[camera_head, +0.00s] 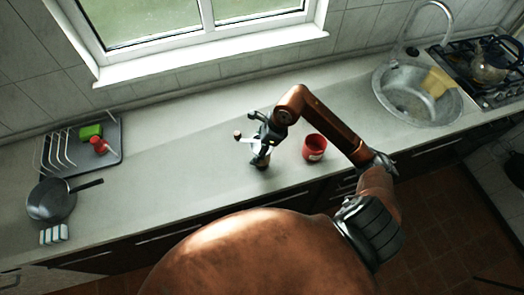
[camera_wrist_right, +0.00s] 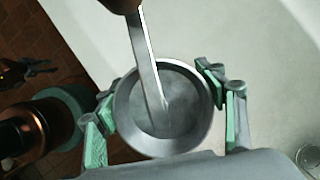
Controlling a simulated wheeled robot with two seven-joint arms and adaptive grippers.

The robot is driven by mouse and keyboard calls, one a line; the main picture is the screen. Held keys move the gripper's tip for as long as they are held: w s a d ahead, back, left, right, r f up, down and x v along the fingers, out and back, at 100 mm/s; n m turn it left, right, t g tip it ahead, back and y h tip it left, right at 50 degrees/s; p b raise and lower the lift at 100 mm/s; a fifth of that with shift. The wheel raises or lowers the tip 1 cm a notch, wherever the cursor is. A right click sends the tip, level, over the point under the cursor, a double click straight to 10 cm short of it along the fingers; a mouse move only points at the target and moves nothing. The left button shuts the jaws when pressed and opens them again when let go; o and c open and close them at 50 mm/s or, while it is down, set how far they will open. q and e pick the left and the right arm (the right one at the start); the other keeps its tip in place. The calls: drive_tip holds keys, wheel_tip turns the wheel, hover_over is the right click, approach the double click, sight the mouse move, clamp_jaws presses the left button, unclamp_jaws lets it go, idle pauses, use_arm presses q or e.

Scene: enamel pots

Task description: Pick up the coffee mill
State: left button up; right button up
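The coffee mill (camera_wrist_right: 180,132) shows from above in the right wrist view as a round grey metal bowl top with a flat crank arm and a brown knob. In the head view its crank and knob (camera_head: 239,134) stick out left of my right gripper (camera_head: 260,140), and most of its body is hidden. My right gripper (camera_wrist_right: 158,90) has one finger on each side of the mill, both tips close to the rim. Whether the fingers press on the mill is hidden. The mill appears upright at the counter. My left gripper is not in view.
A red mug (camera_head: 314,148) stands just right of my right gripper. A dish rack (camera_head: 113,158), a frying pan (camera_head: 50,200) and striped sponges (camera_head: 54,235) are at the left. A sink (camera_head: 410,103) and stove (camera_head: 487,88) are at the right. Counter left of the mill is clear.

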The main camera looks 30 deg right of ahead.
drive_tip(key=c, duration=1.1)
drive_tip(key=shift+r, duration=0.15)
